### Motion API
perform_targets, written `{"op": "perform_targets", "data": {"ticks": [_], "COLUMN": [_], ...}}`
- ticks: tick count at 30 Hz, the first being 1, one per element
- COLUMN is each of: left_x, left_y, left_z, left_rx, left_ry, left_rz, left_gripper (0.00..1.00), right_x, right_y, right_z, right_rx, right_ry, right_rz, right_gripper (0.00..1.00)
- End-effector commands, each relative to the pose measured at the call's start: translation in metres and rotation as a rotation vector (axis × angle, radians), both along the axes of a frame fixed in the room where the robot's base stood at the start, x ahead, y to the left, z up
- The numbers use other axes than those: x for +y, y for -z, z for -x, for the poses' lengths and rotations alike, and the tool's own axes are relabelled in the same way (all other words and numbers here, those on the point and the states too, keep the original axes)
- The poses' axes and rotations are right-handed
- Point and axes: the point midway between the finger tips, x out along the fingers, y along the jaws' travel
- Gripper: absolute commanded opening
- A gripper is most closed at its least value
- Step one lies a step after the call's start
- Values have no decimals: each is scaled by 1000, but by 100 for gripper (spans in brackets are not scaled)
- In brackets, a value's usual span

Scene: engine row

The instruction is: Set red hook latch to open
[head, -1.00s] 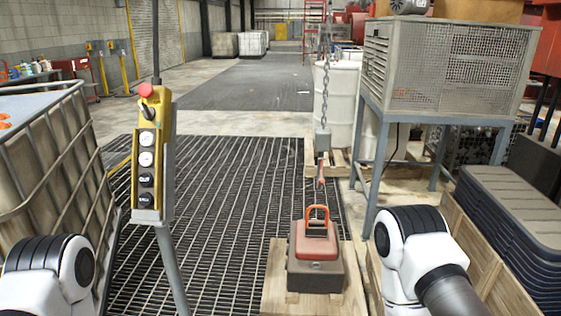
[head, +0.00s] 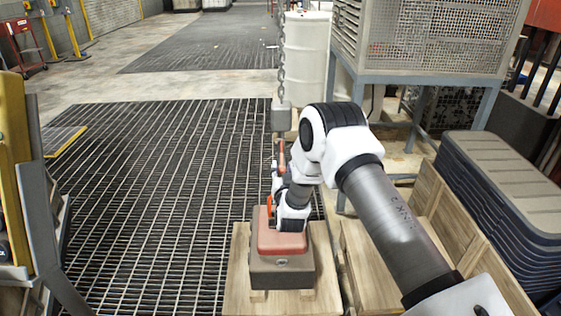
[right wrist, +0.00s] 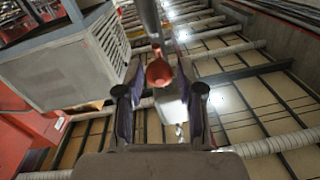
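The red hook (head: 281,156) hangs below a grey block (head: 281,116) on a chain (head: 281,60) in the head view. My right gripper (head: 276,178) is close beside and below it, partly hidden by my own wrist. In the right wrist view, looking up, the hook's red part (right wrist: 158,71) shows between the two dark fingers of the right gripper (right wrist: 160,92). The fingers are apart; contact with the hook is not clear. The latch's position cannot be made out. My left gripper is outside the view.
A grey load with a red top (head: 282,262) sits on a wooden pallet (head: 239,272) under the hook. A mesh cabinet (head: 435,38) on legs and stacked dark trays (head: 510,190) stand right. A yellow control pendant (head: 14,150) is at the left edge.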

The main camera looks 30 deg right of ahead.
Motion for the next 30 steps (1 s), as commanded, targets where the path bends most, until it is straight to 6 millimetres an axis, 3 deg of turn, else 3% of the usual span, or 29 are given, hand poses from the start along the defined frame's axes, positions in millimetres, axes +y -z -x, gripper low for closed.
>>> {"op": "perform_targets", "data": {"ticks": [6, 15, 17, 18, 19, 30], "left_x": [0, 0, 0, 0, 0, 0], "left_y": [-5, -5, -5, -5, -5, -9], "left_z": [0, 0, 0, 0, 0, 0], "left_rx": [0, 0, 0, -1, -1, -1], "left_ry": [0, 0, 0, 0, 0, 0], "left_rz": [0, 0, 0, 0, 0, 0], "left_gripper": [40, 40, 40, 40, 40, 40], "right_x": [-17, -20, -20, -20, -20, -19], "right_y": [0, 1, 1, 1, 1, -1], "right_z": [-33, -39, -39, -39, -39, -39], "right_rx": [3, 5, 5, 5, 5, 18], "right_ry": [-1, -2, -2, -2, -3, -3], "right_rz": [1, 0, 0, 0, 0, -9], "right_gripper": [37, 37, 20, 5, 0, 0]}}
